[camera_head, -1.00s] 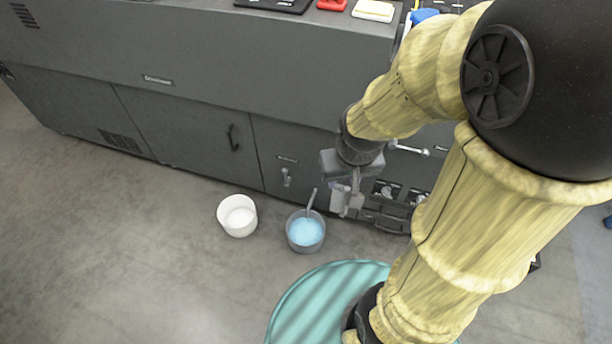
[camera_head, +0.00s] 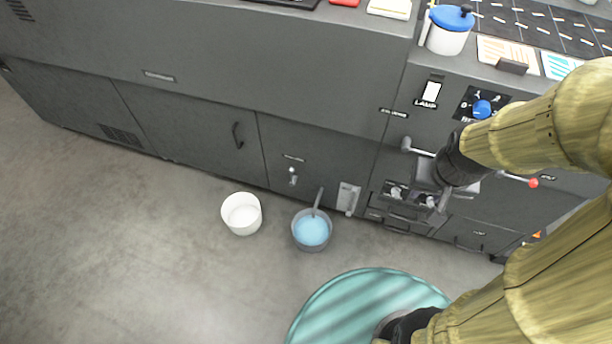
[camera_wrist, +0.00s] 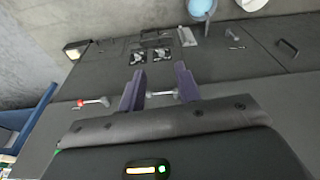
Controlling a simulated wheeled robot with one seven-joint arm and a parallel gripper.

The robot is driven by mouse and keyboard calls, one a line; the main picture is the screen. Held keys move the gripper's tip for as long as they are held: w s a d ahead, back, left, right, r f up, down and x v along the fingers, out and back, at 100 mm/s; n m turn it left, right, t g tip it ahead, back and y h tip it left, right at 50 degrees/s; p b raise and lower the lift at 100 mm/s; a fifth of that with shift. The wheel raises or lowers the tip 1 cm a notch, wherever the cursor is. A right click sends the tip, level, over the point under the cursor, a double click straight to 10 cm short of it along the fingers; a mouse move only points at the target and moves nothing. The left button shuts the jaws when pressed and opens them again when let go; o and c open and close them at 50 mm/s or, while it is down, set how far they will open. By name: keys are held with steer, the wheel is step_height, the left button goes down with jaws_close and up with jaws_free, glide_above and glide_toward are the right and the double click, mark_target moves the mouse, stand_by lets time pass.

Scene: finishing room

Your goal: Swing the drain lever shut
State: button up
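A small pale-knobbed lever (camera_head: 292,175) sits on the grey cabinet front above the two buckets, under a label too small to read. It looks like the drain lever, and its knob is at the top; I cannot tell its exact setting. It also shows small in the wrist view (camera_wrist: 234,36). My gripper (camera_head: 438,203) is to the right of it, in front of the right cabinet section and well apart from it. In the wrist view my gripper (camera_wrist: 160,85) has its two dark fingers apart. A silver bar (camera_wrist: 161,93) shows between them; I cannot tell whether they touch it.
A white bucket (camera_head: 241,213) and a grey bucket (camera_head: 311,231) of blue liquid stand on the floor below the lever. A red-knobbed lever (camera_head: 533,182) sticks out at the right. A teal round mat (camera_head: 340,298) lies in front. The floor at left is clear.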

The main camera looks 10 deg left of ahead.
steer(key=shift+d, duration=0.25)
steer(key=w+a+f+t+b, duration=0.2)
steer(key=w+a+f+b, duration=0.4)
steer(key=f, duration=0.3)
steer(key=w+a+f+m+t+b, duration=0.1)
steer(key=w+a+f+t+b, duration=0.1)
steer(key=w+a+f+b, duration=0.4)
steer(key=w+a+f+t+b, duration=0.2)
steer(key=w+a+f+b, duration=0.3)
steer(key=a+f, duration=0.55)
steer(key=w+a+f+t+b, duration=0.1)
steer(key=a+f+t+b, duration=0.45)
steer(key=f, duration=0.95)
steer(key=s+a+f+n+t+y+b, duration=0.1)
steer(key=s+a+f+t+b, duration=0.1)
steer(key=f, duration=0.4)
steer(key=s+a+f+n+t+b, duration=0.1)
steer(key=s+a+f+t+b, duration=0.1)
steer(key=s+a+f+b, duration=0.3)
steer(key=shift+a+f+y, duration=0.4)
steer(key=shift+a, duration=0.5)
